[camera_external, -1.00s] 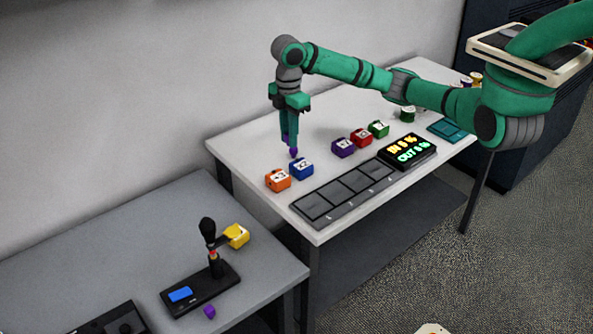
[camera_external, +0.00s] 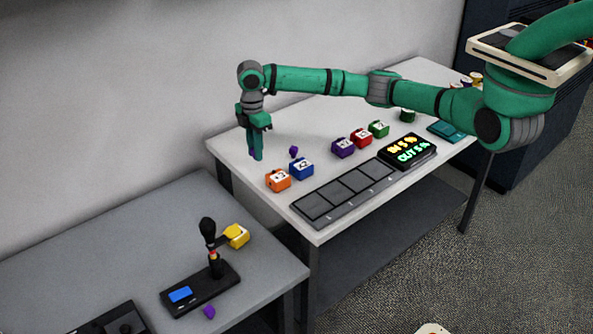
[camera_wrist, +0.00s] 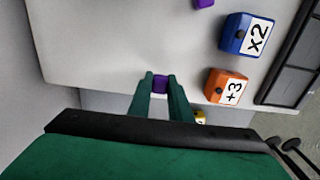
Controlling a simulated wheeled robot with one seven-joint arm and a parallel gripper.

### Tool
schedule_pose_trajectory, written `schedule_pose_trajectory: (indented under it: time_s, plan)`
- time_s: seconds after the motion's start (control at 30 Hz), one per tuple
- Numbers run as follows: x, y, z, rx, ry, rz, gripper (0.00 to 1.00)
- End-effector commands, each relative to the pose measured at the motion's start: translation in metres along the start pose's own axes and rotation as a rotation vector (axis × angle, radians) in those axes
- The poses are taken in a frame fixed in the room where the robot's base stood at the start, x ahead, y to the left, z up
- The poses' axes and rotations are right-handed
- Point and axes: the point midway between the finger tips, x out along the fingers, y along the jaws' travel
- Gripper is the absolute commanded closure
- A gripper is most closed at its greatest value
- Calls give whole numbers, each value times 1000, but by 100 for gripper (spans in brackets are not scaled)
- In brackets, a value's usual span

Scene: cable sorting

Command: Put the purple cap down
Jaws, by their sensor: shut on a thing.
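My gripper (camera_external: 256,156) points straight down at the left rear part of the white table (camera_external: 230,147). It is shut on a purple cap (camera_wrist: 160,84), which shows between the two green fingertips in the wrist view. Whether the held cap touches the table or is a little above it, I cannot tell. A second purple cap (camera_external: 293,151) lies on the white table to the right of my gripper, behind the blue block (camera_external: 301,169). It shows at the top edge of the wrist view (camera_wrist: 204,3).
An orange block (camera_external: 278,180) stands beside the blue one, in front of my gripper. Purple, red and green blocks (camera_external: 361,138) stand further right, near a slotted dark tray (camera_external: 343,190) and display. The lower grey table holds a black stand (camera_external: 200,288) and a small purple piece (camera_external: 209,312).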

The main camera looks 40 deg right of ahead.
Motion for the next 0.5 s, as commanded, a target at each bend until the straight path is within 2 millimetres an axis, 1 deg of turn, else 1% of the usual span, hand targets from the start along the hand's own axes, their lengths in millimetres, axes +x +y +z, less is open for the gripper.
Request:
schedule_pose_trajectory:
  time_s: [0.03,0.1,0.2,0.5]
  plan:
    - [8,-1,1,0,-4,-2,100]
    - [18,-1,1,0,-3,-2,100]
    - [25,-1,1,0,-1,-2,100]
    - [27,-1,0,0,-1,-2,100]
